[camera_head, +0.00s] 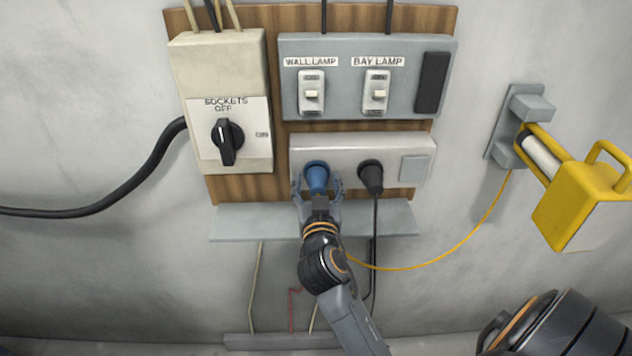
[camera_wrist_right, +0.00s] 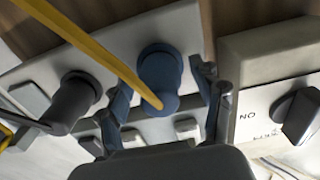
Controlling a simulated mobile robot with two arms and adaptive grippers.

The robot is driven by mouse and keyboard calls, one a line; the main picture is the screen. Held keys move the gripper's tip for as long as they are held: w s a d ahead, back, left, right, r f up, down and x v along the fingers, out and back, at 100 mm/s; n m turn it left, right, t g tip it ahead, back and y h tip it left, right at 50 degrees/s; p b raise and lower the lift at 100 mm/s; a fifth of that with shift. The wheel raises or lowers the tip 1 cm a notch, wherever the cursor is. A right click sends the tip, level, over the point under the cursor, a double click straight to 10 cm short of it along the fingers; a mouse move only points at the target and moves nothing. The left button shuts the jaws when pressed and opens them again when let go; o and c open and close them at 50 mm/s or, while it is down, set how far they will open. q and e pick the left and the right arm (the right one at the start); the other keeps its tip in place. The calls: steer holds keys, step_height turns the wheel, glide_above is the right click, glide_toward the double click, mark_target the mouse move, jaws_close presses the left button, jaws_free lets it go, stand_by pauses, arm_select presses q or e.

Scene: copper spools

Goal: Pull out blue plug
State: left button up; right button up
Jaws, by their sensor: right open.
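The blue plug (camera_head: 317,176) sits in the left socket of the grey socket box (camera_head: 340,146). A yellow cable leaves the plug, seen in the right wrist view crossing in front of the plug (camera_wrist_right: 160,72). My right gripper (camera_head: 318,186) is open, with one finger on each side of the plug. In the right wrist view the gripper (camera_wrist_right: 164,88) has its fingers beside the plug, and I see gaps between them and it. My left gripper is not in view.
A black plug (camera_head: 371,176) sits close on the right. A rotary switch (camera_head: 227,141) labelled SOCKETS stands vertical under OFF. Two lamp switches (camera_head: 312,93) are above; a grey shelf (camera_head: 245,222) is below. A yellow lamp (camera_head: 580,205) hangs at right, the yellow cable running to it.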

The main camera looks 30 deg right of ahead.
mark_target(318, 194)
stand_by(0.4)
steer(key=shift+c, duration=0.2)
jaws_close()
steer(key=shift+s+a, duration=0.1)
steer(key=shift+b+v, duration=0.9)
steer(key=shift+v, duration=1.95)
